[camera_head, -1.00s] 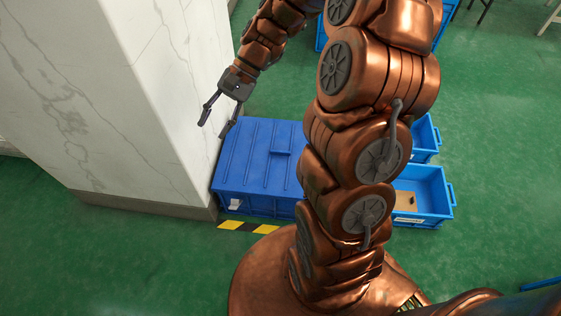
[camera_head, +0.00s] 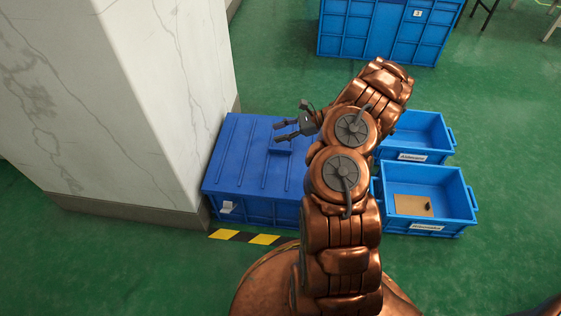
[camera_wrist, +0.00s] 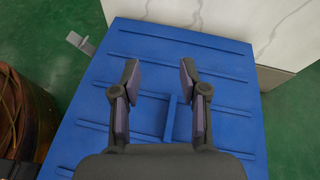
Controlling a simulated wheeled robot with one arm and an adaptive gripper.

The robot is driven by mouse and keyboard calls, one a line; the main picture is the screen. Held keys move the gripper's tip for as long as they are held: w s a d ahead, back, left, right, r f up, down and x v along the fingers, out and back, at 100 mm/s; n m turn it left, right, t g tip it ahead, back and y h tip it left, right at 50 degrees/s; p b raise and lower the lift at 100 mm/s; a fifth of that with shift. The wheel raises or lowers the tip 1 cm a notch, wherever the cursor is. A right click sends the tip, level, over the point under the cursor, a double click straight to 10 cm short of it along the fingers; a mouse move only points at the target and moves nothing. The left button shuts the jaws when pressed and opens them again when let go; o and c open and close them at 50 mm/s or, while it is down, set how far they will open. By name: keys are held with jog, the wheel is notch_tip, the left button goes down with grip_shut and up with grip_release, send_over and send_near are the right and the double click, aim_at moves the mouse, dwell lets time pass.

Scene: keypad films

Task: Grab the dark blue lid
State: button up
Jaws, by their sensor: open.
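The dark blue lid (camera_head: 240,160) is a ribbed flat cover on a large blue crate against the white pillar. A small raised handle (camera_head: 282,150) stands up near its middle. My gripper (camera_head: 278,132) is over the lid near this handle, with its fingers spread. In the wrist view the lid (camera_wrist: 105,75) fills most of the picture, and the handle (camera_wrist: 170,116) shows as a thin upright bar between the fingers of my open gripper (camera_wrist: 160,75). The fingers look empty, and I cannot tell how far above the lid they are.
Two open blue bins stand to the right; the nearer bin (camera_head: 466,205) holds a brown flat piece (camera_head: 410,205). A large blue crate (camera_head: 385,40) stands behind. The marble pillar (camera_head: 110,110) borders the lid's left side. Green floor is free at front left.

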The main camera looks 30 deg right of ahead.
aim_at(281, 148)
jog(key=s+d+f+m, duration=0.1)
jog(key=d+f, duration=0.1)
jog(key=f, duration=0.1)
jog(key=d+f+m+t+h+b, duration=0.1)
jog(key=d+f, duration=0.1)
jog(key=f, duration=0.1)
jog(key=s+d+f+m+b, duration=0.1)
jog(key=d+f, duration=0.1)
jog(key=f, duration=0.2)
jog(key=shift+s+d+t, duration=0.3)
jog(key=shift+t, duration=0.1)
jog(key=shift+b+x, duration=0.65)
jog(key=shift+x, duration=0.45)
jog(key=shift+w+b+x, duration=0.2)
jog(key=shift+b+x, duration=1.3)
jog(key=shift+x, duration=1.2)
jog(key=shift+d+r, duration=0.1)
jog(key=shift+r, duration=0.1)
grip_shut()
